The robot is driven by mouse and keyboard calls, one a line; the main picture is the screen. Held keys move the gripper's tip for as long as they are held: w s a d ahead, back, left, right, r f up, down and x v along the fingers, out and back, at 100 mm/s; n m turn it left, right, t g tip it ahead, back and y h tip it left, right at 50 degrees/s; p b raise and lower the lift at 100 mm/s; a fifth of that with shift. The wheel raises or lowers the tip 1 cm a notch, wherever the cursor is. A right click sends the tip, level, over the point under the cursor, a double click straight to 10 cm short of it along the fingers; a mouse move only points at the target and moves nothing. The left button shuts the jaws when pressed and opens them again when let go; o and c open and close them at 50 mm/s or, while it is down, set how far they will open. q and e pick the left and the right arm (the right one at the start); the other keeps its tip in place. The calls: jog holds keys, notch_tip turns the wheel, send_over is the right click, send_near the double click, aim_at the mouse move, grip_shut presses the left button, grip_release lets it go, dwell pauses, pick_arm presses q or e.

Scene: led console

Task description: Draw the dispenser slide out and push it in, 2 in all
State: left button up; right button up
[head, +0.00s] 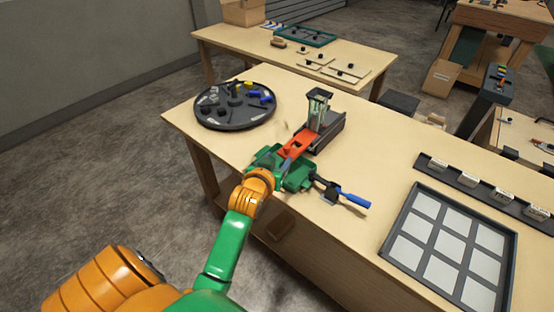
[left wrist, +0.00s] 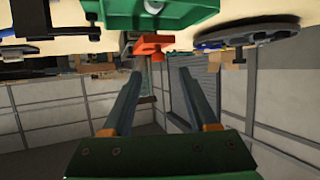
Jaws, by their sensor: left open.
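The dispenser (head: 318,108) stands on the workbench, a clear upright column on a dark base. Its orange slide (head: 300,141) sticks out from the base toward my left arm, and it also shows in the left wrist view (left wrist: 152,42). My left gripper (head: 288,157) is open, its fingers pointing toward the slide. In the left wrist view the two fingers (left wrist: 160,74) are apart with nothing between them, and the slide lies just beyond and above the tips. The gripper partly hides the slide's near end. My right gripper is not in view.
A green tray (head: 301,182) sits beside and below my left gripper, with a blue-handled tool (head: 352,200) to its right. A round dark tray (head: 235,121) of small parts stands left of the dispenser. A grey-framed panel (head: 396,226) lies at the right.

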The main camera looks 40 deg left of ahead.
pick_arm(q)
jog(key=shift+a, duration=0.1)
jog(key=shift+c, duration=0.9)
jog(key=s+a+m+y, duration=0.1)
jog(key=a, duration=0.1)
jog(key=s+a+m+y+b, duration=0.1)
jog(key=a, duration=0.1)
jog(key=s+a+m+t+y+b, duration=0.1)
jog(key=s+a, duration=0.1)
jog(key=shift+f+y, duration=0.25)
jog(key=shift+y, duration=0.15)
jog(key=c, duration=0.7)
jog(key=m, duration=0.1)
jog(key=s+m+t+b, duration=0.1)
jog(key=m, duration=0.1)
jog(key=s+m+t, duration=0.1)
jog(key=m, duration=0.1)
jog(key=shift+s+a+r, duration=0.2)
jog(key=shift+a+r, duration=0.05)
jog(key=shift+r, duration=0.15)
grip_shut()
jog(key=m+t+h, duration=0.2)
jog(key=m+h, duration=0.5)
jog(key=m, duration=0.6)
send_near(285, 150)
jog(key=w, duration=0.7)
jog(key=shift+a+b, duration=0.15)
jog(key=shift+b, duration=0.2)
jog(key=shift+s, duration=0.1)
